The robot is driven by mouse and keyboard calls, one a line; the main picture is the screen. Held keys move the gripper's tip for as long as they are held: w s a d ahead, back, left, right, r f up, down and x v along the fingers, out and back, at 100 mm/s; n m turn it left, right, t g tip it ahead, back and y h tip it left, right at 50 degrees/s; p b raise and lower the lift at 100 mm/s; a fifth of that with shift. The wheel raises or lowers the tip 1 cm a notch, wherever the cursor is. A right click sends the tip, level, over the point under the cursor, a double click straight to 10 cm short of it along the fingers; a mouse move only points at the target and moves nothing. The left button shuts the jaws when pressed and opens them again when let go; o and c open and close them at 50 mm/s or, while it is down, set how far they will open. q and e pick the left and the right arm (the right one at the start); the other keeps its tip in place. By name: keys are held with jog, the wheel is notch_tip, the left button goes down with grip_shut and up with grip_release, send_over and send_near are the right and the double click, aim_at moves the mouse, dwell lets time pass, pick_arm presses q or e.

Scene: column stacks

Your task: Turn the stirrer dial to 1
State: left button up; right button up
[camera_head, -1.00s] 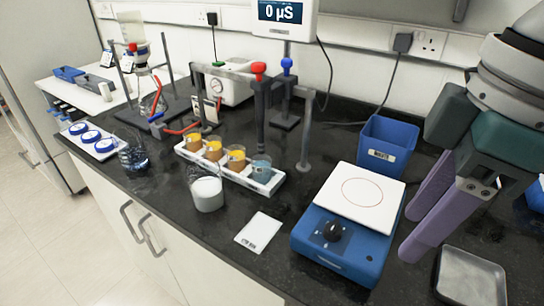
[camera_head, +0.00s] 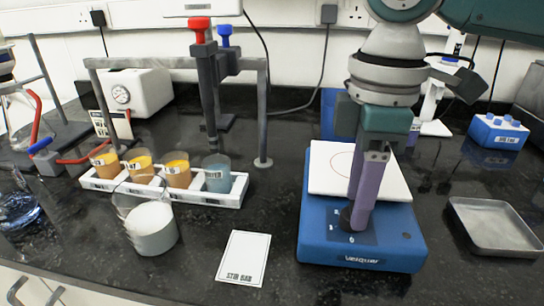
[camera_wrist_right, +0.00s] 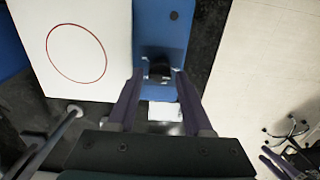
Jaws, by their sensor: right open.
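The stirrer (camera_head: 392,228) is a blue box with a white top plate (camera_head: 322,172) marked by a red circle. Its black dial (camera_head: 346,216) sits on the front panel, mostly hidden behind my fingers in the head view; its setting cannot be read. My right gripper (camera_head: 360,221) points down over the dial with its purple fingers. In the right wrist view the dial (camera_wrist_right: 159,70) shows between the fingertips of the open gripper (camera_wrist_right: 159,76), one finger on each side with gaps. Whether either finger touches it cannot be told.
A grey metal tray (camera_head: 490,226) lies right of the stirrer. A white "STIR BAR" card (camera_head: 243,257) and a beaker of white material (camera_head: 152,232) are to the left. A white rack (camera_head: 235,198) holds several beakers. A blue bin (camera_head: 328,108) stands behind the stirrer.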

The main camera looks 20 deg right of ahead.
jog(key=shift+f, duration=0.75)
jog(key=shift+a, duration=0.1)
grip_shut()
